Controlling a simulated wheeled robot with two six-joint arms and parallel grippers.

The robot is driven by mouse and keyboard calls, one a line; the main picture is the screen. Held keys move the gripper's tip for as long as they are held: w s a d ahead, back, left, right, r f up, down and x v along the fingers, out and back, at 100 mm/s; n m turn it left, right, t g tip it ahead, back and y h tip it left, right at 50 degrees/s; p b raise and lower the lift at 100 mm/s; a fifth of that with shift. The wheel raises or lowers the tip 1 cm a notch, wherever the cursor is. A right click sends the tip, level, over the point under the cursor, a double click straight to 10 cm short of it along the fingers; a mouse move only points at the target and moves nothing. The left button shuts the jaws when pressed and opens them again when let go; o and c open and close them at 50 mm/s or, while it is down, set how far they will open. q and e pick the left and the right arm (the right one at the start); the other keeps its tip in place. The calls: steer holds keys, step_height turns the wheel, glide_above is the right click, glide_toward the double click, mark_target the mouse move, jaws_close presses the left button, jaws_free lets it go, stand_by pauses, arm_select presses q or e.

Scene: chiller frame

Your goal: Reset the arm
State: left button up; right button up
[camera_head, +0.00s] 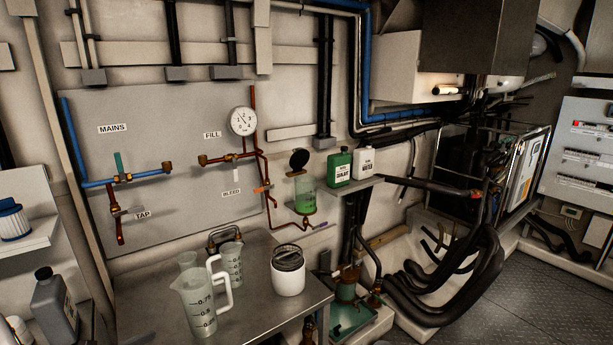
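Neither of my grippers nor either arm shows in the head view. A grey metal bench (260,318) stands at the lower middle. On it are a clear measuring jug (200,303) with a handle, a second clear jug (230,262) behind it, and a white tub (288,277) with a dark top. A wall panel (170,225) behind the bench carries copper pipes, valves labelled MAINS, TAP, FILL and BLEED, and a round gauge (242,121). A clear vessel (305,196) with green liquid stands right of the panel, its dark lid raised.
A small shelf (350,188) holds a green bottle (340,168) and a white bottle (362,162). Thick black hoses (455,285) loop at the right. A grey bottle (52,300) stands at the lower left. Open floor (500,305) shows at the lower right.

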arm_select(q)
steer(key=w+d+r+m+g+h+p, duration=0.1)
steer(key=d+r+m+g+h, duration=0.3)
steer(key=d, duration=0.6)
steer(key=w+d+r+m+g+h+p, duration=0.15)
steer(key=d+m, duration=0.35)
steer(key=d, duration=0.6)
steer(key=s+d+f+m+g+y+p, duration=0.1)
steer(key=s+d+f+m+g+y, duration=0.1)
steer(key=s+d+m+g, duration=0.35)
steer(key=s+d+f+m+g+y, duration=0.1)
steer(key=s+d+m+g+y, duration=0.1)
steer(key=s+d+m, duration=0.4)
steer(key=s+a+f+m+y, duration=0.1)
steer(key=a+m+y, duration=0.2)
steer(key=a+m, duration=0.2)
steer(key=s+a+f+m+t+y, duration=0.1)
steer(key=a+f+m+y, duration=0.1)
steer(key=a+m, duration=0.4)
steer(key=shift+a+f+y, duration=0.25)
steer(key=shift+a+y, duration=0.2)
steer(key=shift+a, duration=0.05)
arm_select(e)
steer(key=r, duration=0.3)
steer(key=shift+w+r, duration=0.3)
steer(key=shift+w, duration=0.05)
